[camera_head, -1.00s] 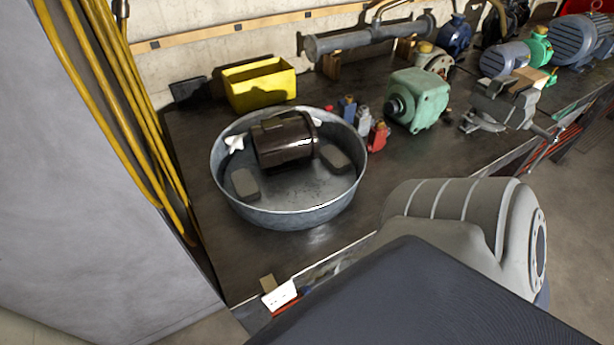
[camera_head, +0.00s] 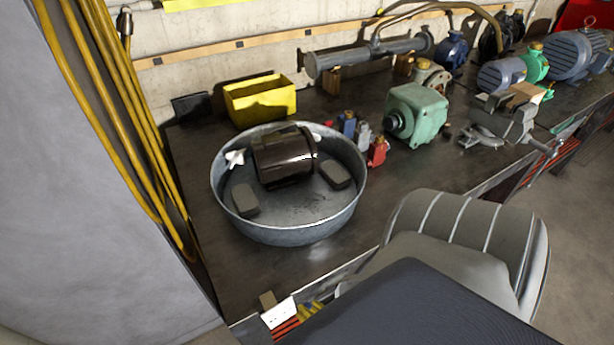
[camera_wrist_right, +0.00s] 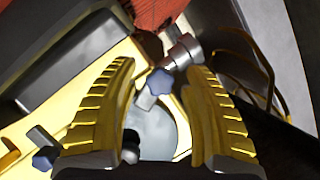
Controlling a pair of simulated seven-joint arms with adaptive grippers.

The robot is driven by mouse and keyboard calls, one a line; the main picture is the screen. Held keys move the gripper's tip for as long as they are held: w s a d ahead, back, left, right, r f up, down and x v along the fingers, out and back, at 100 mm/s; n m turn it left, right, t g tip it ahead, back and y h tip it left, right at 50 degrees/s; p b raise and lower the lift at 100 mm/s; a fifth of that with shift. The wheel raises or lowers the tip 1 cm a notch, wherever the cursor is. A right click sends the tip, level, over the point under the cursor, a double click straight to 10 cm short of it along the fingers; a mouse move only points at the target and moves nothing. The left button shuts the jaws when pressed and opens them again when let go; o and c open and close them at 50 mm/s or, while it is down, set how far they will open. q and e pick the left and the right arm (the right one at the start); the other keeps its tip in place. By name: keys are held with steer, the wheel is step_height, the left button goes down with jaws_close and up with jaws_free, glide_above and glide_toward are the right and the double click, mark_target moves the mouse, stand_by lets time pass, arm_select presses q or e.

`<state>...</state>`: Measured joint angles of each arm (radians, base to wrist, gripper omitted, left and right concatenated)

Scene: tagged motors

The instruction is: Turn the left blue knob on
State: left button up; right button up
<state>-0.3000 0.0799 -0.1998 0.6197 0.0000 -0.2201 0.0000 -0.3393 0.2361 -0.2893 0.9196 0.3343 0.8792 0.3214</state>
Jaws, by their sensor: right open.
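The right wrist view shows two blue knobs on a yellow surface (camera_wrist_right: 88,75). One star-shaped blue knob (camera_wrist_right: 158,82) lies between the fingers of my right gripper (camera_wrist_right: 161,70), close to the fingertips. The other blue knob (camera_wrist_right: 44,158) is at the lower left, outside the left finger. I cannot tell for sure which one is the left knob. My right gripper is open with ribbed yellow fingers, and nothing is clamped between them. A round grey part (camera_wrist_right: 153,128) shows below the first knob. In the head view my right arm covers the lower right. My left gripper is not in view.
A metal tub (camera_head: 290,235) with a dark motor (camera_head: 283,158) stands on the workbench (camera_head: 240,275). A yellow bin (camera_head: 260,100) and a green motor (camera_head: 417,115) are behind. A white tag (camera_head: 278,314) is at the bench's front edge. Yellow hoses (camera_head: 120,120) hang left.

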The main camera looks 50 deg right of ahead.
steer(key=shift+w+f, duration=0.1)
steer(key=shift+w, duration=0.1)
jaws_close()
stand_by(0.4)
